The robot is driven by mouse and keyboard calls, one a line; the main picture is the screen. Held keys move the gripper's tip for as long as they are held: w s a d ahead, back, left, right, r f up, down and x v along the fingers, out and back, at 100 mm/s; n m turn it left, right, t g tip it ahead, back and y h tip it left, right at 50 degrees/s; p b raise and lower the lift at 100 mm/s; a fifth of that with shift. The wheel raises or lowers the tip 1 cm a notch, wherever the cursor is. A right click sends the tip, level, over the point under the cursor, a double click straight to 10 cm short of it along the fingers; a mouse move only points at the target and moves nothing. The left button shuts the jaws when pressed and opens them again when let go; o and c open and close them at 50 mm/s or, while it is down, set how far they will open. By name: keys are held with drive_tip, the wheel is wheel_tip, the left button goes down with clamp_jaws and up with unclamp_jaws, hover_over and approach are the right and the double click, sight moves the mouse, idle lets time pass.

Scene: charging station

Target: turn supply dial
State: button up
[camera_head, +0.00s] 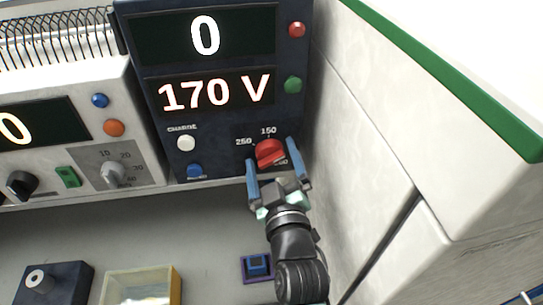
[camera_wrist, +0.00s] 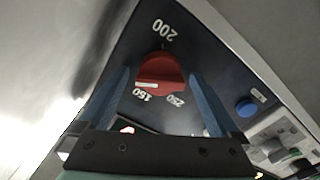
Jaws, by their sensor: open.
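The red supply dial (camera_head: 270,153) sits low on the right of the dark supply panel (camera_head: 215,130), with numbers such as 150 and 250 around it. The panel's displays read 0 and 170 V. My gripper (camera_head: 273,170) is open, with one blue finger on each side of the dial. In the wrist view the red dial (camera_wrist: 160,73) shows between and just beyond the fingertips of my gripper (camera_wrist: 160,85), with a pale bar on its face. A gap shows beside the dial; I cannot tell whether either finger touches it.
A white wall (camera_head: 380,130) stands close on the right of my gripper. A red button (camera_head: 297,29), a green button (camera_head: 292,84), a white button (camera_head: 186,143) and a blue button (camera_head: 195,170) are on the panel.

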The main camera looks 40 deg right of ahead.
drive_tip(key=c, duration=1.4)
drive_tip(key=shift+o, duration=0.2)
drive_tip(key=shift+m, duration=0.3)
drive_tip(key=shift+m+p, duration=0.45)
drive_tip(key=shift+m, duration=2.05)
drive_tip(key=o, duration=1.4)
drive_tip(key=shift+c, duration=0.2)
drive_tip(key=shift+s+f, duration=0.1)
drive_tip(key=shift+s, duration=0.05)
